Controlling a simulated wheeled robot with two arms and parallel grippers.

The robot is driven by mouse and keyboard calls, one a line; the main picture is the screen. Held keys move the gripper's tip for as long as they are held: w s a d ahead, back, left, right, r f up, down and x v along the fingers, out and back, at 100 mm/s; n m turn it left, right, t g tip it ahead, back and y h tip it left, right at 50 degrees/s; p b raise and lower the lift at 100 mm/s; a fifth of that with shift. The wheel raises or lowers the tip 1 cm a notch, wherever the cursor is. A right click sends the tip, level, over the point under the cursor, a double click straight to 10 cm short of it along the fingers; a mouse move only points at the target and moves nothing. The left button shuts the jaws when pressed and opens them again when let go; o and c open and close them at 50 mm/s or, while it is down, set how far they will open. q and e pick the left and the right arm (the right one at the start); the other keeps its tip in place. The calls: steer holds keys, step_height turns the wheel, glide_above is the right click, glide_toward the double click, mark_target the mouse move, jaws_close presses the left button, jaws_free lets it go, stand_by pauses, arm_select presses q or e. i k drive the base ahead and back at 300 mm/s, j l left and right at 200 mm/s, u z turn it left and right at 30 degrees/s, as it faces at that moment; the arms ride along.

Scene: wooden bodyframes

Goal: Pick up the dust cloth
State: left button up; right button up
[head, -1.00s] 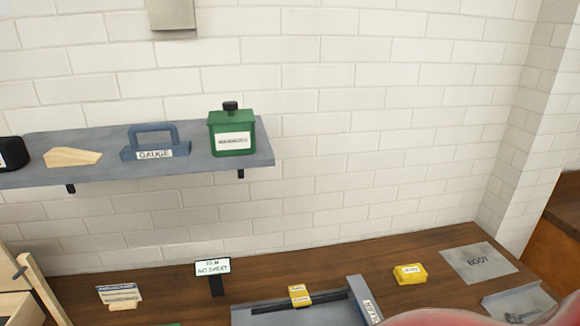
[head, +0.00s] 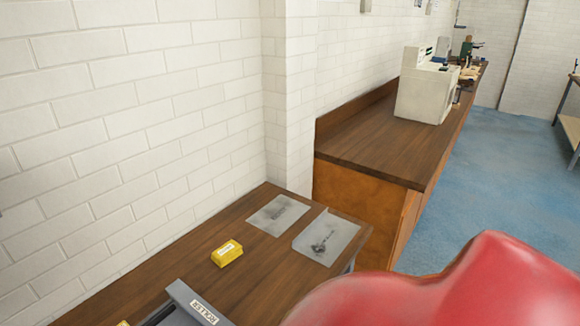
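I cannot make out a dust cloth for certain in the head view. Two flat grey sheets lie at the far right end of the near wooden bench (head: 190,262). Neither of my grippers is in view. A large red rounded shape, which may be part of me, covers the bottom right and hides what is behind it.
A grey tray-like fixture (head: 184,296) with a label stands at the bench's front. A longer wooden counter (head: 378,152) runs away along the wall, bearing a white machine (head: 424,88) and other items. Blue floor (head: 497,165) is open to the right.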

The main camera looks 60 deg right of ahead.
mark_target(230, 251)
steer(key=z, duration=1.35)
steer(key=u, duration=1.95)
steer(key=z, duration=2)
